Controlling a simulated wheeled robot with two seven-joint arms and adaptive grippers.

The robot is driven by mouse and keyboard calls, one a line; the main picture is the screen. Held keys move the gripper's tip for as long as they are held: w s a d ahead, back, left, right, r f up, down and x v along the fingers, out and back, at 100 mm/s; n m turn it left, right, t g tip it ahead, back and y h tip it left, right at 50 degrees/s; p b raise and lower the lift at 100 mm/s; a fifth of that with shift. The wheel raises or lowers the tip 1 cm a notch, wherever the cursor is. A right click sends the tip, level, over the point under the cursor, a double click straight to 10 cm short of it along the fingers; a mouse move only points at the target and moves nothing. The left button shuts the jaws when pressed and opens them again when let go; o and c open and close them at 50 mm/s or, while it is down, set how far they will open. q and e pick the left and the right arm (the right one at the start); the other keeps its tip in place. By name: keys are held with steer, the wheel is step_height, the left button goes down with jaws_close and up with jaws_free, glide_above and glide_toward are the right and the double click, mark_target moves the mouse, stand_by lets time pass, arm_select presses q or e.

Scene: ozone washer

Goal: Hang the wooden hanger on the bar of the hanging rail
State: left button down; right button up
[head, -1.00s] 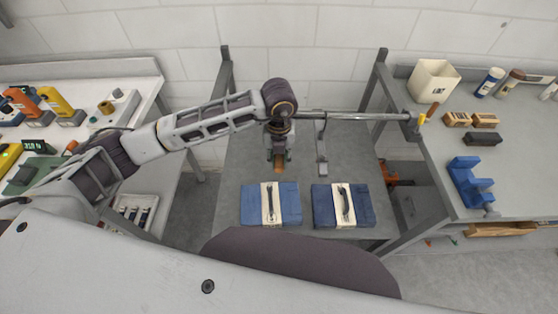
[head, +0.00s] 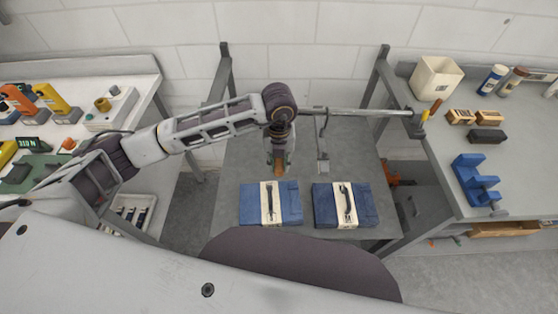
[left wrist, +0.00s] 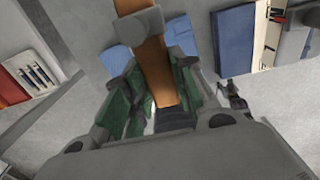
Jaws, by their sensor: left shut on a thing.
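The wooden hanger shows in the head view as a small orange-brown piece (head: 281,171) under my left gripper (head: 278,157). In the left wrist view the brown wood (left wrist: 156,72) runs between the green-padded fingers of my left gripper (left wrist: 150,100), which is shut on it. A grey block (left wrist: 141,24) lies across the wood there. The hanging rail's bar (head: 365,112) runs right from behind my left wrist to the right-hand bench. Its left part is hidden by my arm, and I cannot tell whether the hanger touches it. My right gripper is not in view.
A grey hook-like piece (head: 322,150) hangs from the bar. Two blue cases (head: 290,203) (head: 365,204) lie on the low grey table (head: 300,180) below. Benches with tools stand left (head: 85,70) and right (head: 450,165). A blue holder (head: 474,183) sits on the right bench.

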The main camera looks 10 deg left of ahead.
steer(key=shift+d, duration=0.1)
arm_select(q)
steer(key=c, duration=1.3)
jaws_free()
steer(key=shift+o, duration=1.1)
steer(key=shift+r, duration=0.15)
step_height(320, 180, up, 12)
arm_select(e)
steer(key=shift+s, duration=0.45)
arm_select(q)
steer(key=shift+s+f, duration=0.1)
steer(key=shift+f, duration=0.1)
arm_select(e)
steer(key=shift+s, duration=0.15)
